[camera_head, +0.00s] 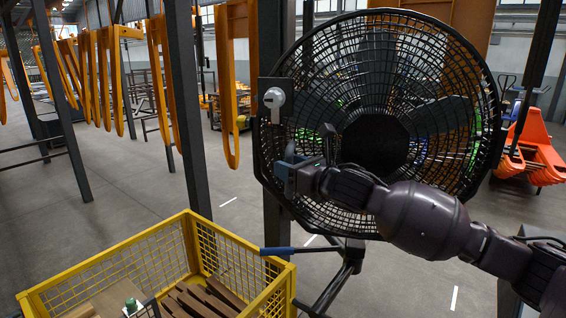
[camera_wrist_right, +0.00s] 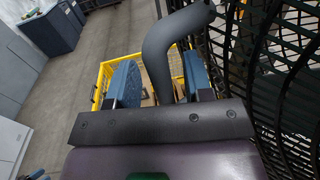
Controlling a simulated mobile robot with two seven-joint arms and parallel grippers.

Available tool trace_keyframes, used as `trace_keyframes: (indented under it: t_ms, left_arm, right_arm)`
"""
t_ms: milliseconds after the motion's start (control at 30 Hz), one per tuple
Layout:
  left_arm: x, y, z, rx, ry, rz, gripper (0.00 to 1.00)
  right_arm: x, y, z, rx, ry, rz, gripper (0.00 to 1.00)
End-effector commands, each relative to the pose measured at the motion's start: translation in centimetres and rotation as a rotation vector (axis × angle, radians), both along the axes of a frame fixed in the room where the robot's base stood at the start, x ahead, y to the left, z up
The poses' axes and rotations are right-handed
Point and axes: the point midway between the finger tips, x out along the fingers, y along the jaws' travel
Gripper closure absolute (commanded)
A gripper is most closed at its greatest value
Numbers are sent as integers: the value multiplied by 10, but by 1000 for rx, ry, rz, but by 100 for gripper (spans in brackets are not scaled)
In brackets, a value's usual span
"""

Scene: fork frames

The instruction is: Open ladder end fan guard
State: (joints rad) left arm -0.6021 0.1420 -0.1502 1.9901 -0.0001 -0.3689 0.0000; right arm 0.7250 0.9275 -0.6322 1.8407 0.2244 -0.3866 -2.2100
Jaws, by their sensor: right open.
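The fan guard (camera_head: 440,65) is a large round black grille facing me, standing beside a dark post. It appears closed over the fan. A grey bent handle (camera_head: 274,100) sits on a dark plate at its left edge. My right gripper (camera_head: 287,162) is just below this handle, in front of the guard's left rim. In the right wrist view, a grey bent bar (camera_wrist_right: 168,58), apparently the handle, runs between the two blue fingers of my open gripper (camera_wrist_right: 160,80). Whether either finger touches it cannot be told. My left gripper is out of view.
A yellow mesh crate (camera_head: 105,258) with brown pieces stands below left. A blue-ended bar (camera_head: 290,250) crosses near its right corner. An orange machine (camera_head: 535,150) stands at right. Open floor lies at left.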

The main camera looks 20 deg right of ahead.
Motion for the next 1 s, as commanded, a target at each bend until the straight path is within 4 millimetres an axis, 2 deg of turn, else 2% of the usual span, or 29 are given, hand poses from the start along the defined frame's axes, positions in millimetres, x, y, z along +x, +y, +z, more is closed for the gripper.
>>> trace_keyframes:
  t_ms: [200, 567, 900, 1000]
  left_arm:
    - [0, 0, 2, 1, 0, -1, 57]
    - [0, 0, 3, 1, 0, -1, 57]
    - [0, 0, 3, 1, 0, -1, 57]
    - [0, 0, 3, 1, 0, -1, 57]
  right_arm:
    - [18, 10, 1, 2, 0, 1, 53]
    - [22, 12, 0, 1, 0, 1, 53]
    - [22, 12, 0, 1, 0, 1, 100]
    - [22, 12, 0, 1, 0, 0, 100]
